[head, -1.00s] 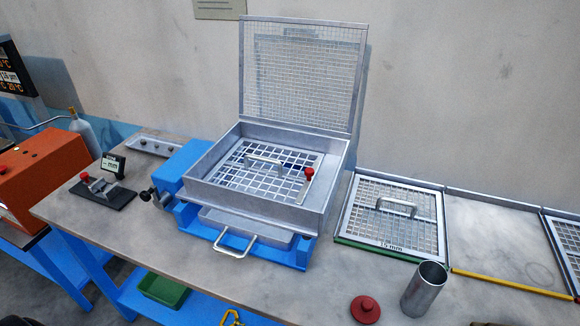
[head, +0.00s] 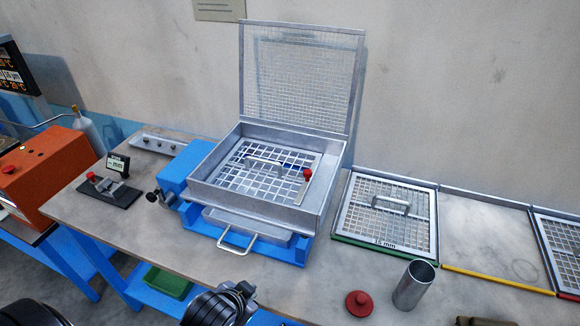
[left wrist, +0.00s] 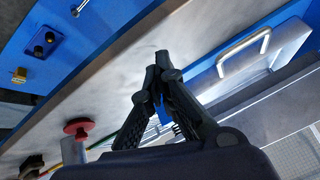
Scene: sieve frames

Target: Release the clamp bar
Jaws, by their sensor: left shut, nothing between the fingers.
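The clamp bar (head: 313,184) is a narrow grey bar with a red knob (head: 307,174). It lies along the right side of the sieve frame (head: 240,183) inside the open metal box (head: 262,212). The box sits on a blue machine (head: 268,250). My left gripper shows as a dark shape (head: 240,297) at the bottom of the head view, in front of the machine and well short of the bar. In the left wrist view its fingers (left wrist: 162,62) are shut and empty. The bar cannot be made out there. My right gripper is not in view.
The mesh lid (head: 302,80) stands raised behind the box. A drawer handle (head: 236,246) juts from the front. A metal cup (head: 413,287) and a red lid (head: 359,303) stand at right front.

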